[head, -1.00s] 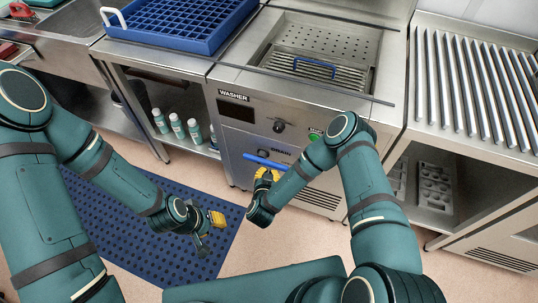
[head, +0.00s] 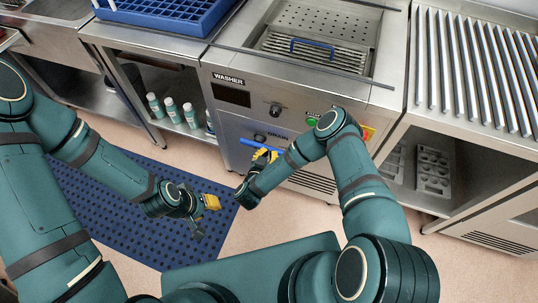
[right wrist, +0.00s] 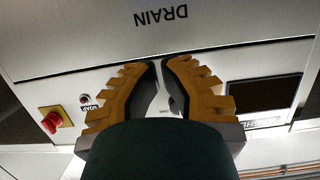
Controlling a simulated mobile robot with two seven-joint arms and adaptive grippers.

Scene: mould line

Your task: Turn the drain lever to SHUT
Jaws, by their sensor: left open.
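In the right wrist view, the fingertips (right wrist: 158,63) are close together with a narrow gap and point at the panel below an upside-down DRAIN label (right wrist: 161,16). No blue shows between them. My left gripper (head: 211,202) is open and empty above the blue mat, away from the washer.
A green button (head: 312,120) and a dark knob (head: 275,110) sit on the washer front. A red stop button (right wrist: 52,120) shows in the right wrist view. Several bottles (head: 172,110) stand on the shelf at left. The blue mat (head: 120,205) covers the floor.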

